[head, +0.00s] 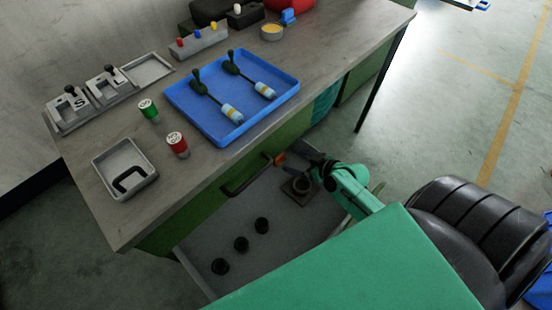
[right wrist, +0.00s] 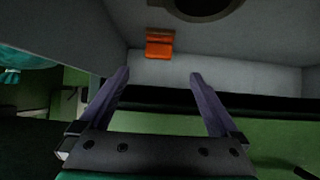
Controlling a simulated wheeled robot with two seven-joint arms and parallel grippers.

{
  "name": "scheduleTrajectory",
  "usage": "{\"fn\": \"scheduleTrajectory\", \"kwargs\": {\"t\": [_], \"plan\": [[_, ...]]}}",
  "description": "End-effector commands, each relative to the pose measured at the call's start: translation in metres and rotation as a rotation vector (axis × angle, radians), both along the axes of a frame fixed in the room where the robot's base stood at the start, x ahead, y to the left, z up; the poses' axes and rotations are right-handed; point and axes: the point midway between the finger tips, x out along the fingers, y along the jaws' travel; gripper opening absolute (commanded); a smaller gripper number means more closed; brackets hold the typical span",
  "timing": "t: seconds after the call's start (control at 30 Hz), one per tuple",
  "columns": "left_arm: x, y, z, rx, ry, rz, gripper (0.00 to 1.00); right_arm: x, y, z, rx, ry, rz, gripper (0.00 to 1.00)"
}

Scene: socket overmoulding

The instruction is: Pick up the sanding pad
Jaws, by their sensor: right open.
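My right gripper (head: 312,168) is over the drawer, just right of the pad in the head view. In the right wrist view the gripper (right wrist: 160,73) is open, with nothing between its fingers. My left gripper is not in view.
The open drawer (head: 190,251) holds several black round parts (head: 241,244) and a grey square block with a round opening (head: 299,189). The drawer handle (head: 247,177) and workbench edge are close to my gripper. A blue tray (head: 184,101) with two cabled parts is on the bench.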

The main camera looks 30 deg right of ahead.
Motion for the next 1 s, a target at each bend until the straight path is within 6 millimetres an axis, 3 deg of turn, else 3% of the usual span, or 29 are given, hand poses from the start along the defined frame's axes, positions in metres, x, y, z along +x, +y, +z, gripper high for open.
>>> {"fn": "scheduleTrajectory", "kwargs": {"t": [0.1, 0.5, 0.77, 1.0], "plan": [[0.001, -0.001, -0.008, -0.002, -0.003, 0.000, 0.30, 0.025, 0.009, -0.018, 0.004, -0.003, -0.002, 0.97], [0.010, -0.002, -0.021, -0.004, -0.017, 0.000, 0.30, 0.073, 0.022, -0.056, 0.002, -0.002, -0.002, 0.97], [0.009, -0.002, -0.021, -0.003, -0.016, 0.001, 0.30, 0.077, 0.024, -0.058, -0.001, 0.000, 0.000, 0.97], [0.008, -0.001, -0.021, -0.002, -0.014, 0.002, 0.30, 0.077, 0.024, -0.058, -0.001, 0.000, 0.000, 0.06]]}}
